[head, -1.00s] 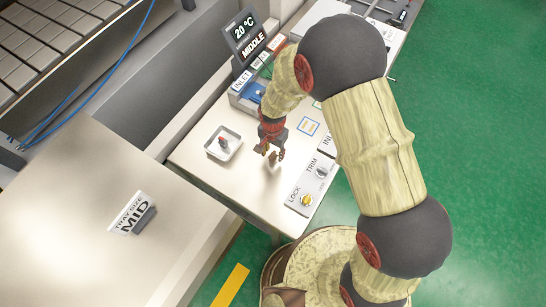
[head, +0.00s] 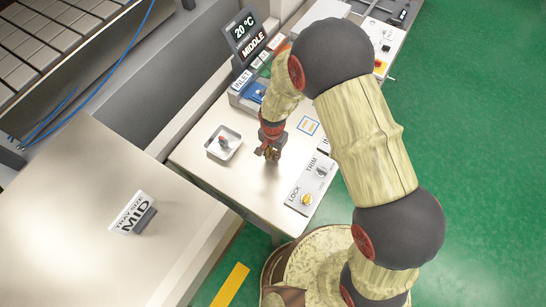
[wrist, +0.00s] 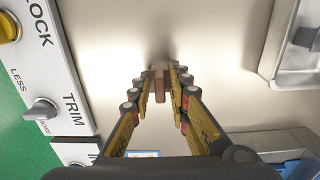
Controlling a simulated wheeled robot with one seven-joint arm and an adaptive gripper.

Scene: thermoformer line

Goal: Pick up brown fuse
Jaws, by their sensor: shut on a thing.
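The brown fuse (wrist: 159,88) shows in the wrist view as a small brown upright piece between the fingertips. My gripper (wrist: 158,78) is shut on it, with the yellow-padded fingers reaching in from both sides. In the head view my gripper (head: 270,152) is low over the pale worktop, between the white tray and the trim panel. The fuse is mostly hidden by the fingers there. I cannot tell whether its lower end touches the worktop.
A small white tray (head: 235,153) with a dark and reddish piece (head: 222,141) stands left of my gripper. A LOCK/TRIM knob panel (head: 311,184) is at the right. The INLET block (head: 250,91) with a display (head: 247,36) is behind.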

